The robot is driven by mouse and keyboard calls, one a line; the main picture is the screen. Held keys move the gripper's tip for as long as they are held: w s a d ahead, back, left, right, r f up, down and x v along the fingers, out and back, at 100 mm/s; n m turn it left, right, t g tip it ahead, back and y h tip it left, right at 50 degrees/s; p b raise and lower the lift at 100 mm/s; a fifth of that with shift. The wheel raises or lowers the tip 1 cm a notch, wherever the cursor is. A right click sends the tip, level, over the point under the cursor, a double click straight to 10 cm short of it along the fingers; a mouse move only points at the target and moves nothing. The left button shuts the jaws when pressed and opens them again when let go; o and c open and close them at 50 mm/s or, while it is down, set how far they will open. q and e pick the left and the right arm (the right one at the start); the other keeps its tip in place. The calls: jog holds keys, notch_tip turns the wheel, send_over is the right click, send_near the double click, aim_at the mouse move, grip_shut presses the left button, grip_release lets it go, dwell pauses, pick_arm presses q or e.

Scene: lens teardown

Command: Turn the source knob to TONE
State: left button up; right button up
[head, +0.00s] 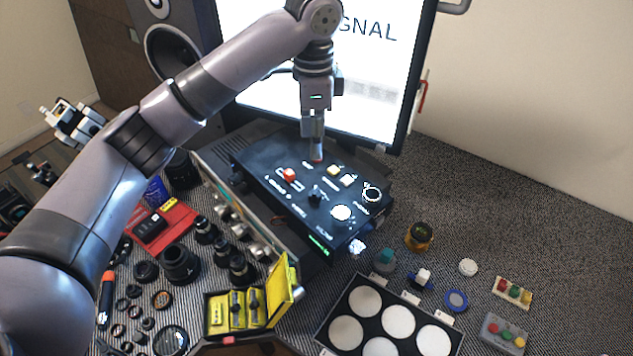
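A black control box (262,160) lies in front of the monitor, its top facing up. A small black knob (315,194) stands near the middle of its top, with white labels around it too small to read. I cannot tell for sure that it is the source knob, or where it points. My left gripper (317,157) points down over the box's back edge, behind the knob and apart from it. Its fingers show as one narrow column, so the gap between them is hidden. No held object is visible. My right gripper is not in view.
The monitor (385,75) stands close behind. Lens parts and a yellow case (281,287) crowd the left. A tray of white discs (332,306) lies in front.

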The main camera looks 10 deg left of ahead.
pick_arm(q)
notch_tip(320, 180, down, 4)
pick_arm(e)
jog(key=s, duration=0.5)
pick_arm(q)
jog(key=p, duration=0.1)
send_over(315, 190)
notch_tip(315, 190, down, 4)
jog(key=shift+r, duration=0.1)
notch_tip(315, 190, down, 5)
jog(key=shift+r+p, duration=0.15)
jog(key=shift+p, duration=0.5)
jog(key=shift+f, duration=1.45)
jog(key=c, duration=0.6)
grip_shut()
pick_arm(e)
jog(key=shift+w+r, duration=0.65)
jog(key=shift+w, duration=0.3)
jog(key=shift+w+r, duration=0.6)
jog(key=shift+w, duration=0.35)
